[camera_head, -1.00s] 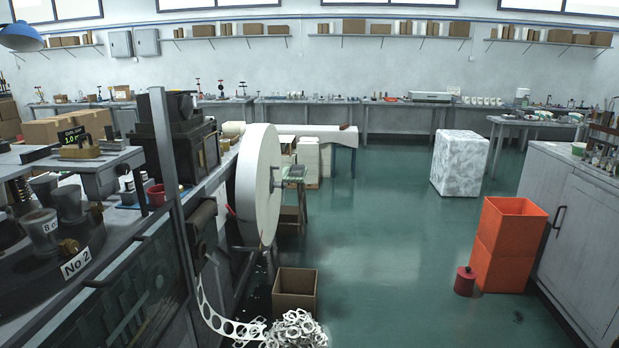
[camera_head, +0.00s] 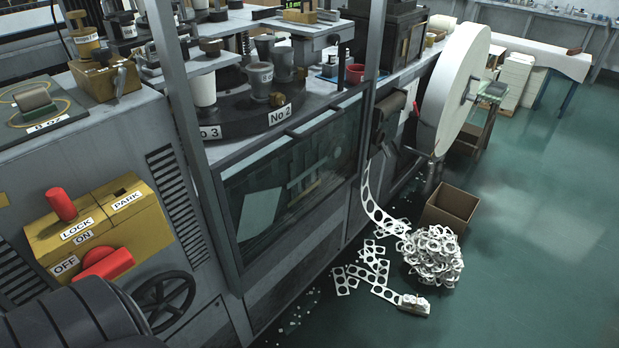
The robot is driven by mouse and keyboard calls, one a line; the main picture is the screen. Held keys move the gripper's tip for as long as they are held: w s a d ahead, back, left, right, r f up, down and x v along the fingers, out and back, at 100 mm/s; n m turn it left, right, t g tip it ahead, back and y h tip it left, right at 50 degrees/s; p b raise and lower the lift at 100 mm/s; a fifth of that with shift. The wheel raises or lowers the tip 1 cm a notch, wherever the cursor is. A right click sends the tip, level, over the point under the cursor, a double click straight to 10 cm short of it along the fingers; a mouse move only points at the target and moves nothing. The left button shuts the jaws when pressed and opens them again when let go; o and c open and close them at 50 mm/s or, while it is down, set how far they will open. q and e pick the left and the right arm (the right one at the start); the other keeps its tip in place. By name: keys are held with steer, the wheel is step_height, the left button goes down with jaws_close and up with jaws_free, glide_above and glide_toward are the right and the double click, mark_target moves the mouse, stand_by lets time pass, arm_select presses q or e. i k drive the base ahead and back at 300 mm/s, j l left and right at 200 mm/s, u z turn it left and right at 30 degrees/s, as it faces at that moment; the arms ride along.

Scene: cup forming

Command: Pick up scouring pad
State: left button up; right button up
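I cannot pick out a scouring pad with certainty. A small grey-brown block (camera_head: 34,98) lies on a green plate with yellow curved lines (camera_head: 62,107), labelled like "0 OZ", on top of the machine at the far left. I cannot tell whether this block is a pad. Neither of my grippers is in view. A dark ribbed rounded part at the bottom left may be part of my own arm.
The grey machine fills the left, with a yellow lever box (camera_head: 100,225), red handles and a black handwheel (camera_head: 165,300). A pile of white ring scrap (camera_head: 432,257) and a cardboard box (camera_head: 450,208) are on the floor. Green floor at right is clear.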

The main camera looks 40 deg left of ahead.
mark_target(34, 103)
steer(key=u, duration=0.45)
steer(key=j+u, duration=0.15)
steer(key=u, duration=0.8)
steer(key=j+u, duration=0.1)
steer(key=u, duration=0.85)
steer(key=k+l+z, duration=0.25)
steer(key=l, duration=0.2)
steer(key=l+z, duration=0.25)
steer(key=l, duration=0.2)
steer(key=k+l+z, duration=0.2)
steer(key=l, duration=0.35)
steer(key=l+z, duration=0.25)
steer(key=l, duration=0.2)
steer(key=u, duration=1.2)
